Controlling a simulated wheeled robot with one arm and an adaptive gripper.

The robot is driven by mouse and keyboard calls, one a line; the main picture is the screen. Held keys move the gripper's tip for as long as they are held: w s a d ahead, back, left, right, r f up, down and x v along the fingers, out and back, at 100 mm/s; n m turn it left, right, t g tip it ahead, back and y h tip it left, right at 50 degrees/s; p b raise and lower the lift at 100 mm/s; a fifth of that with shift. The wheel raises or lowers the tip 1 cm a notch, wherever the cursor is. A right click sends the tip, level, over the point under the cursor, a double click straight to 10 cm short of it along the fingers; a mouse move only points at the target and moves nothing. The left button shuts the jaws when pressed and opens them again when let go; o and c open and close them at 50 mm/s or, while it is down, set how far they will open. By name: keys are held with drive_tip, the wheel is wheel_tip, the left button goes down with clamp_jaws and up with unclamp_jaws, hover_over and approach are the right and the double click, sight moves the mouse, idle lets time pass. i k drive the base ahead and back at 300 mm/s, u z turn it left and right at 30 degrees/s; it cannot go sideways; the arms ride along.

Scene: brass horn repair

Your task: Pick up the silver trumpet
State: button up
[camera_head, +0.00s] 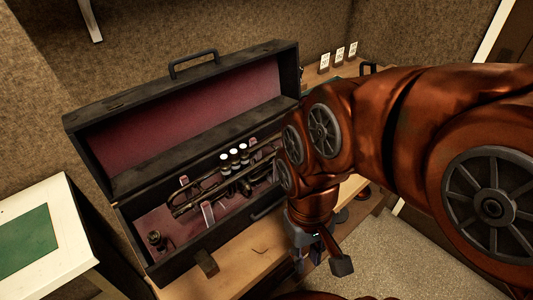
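A trumpet (212,188) lies in an open black case (178,268) with a dark red lining. It looks dark metallic with several white-topped valves; its right end is hidden behind my arm. My gripper (321,266) hangs to the right of the case, past its front edge, apart from the trumpet. Its fingers look spread, with nothing seen between them.
The case's raised lid (185,115) stands at the back. The wooden bench (255,262) has a bare strip in front of the case. A white-topped table with a green mat (27,237) is at left. Several small cards (339,57) stand at the back right.

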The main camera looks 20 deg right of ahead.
sight(233, 179)
drive_tip(key=z, duration=1.55)
drive_tip(key=k, duration=1.25)
drive_tip(key=u, duration=2.2)
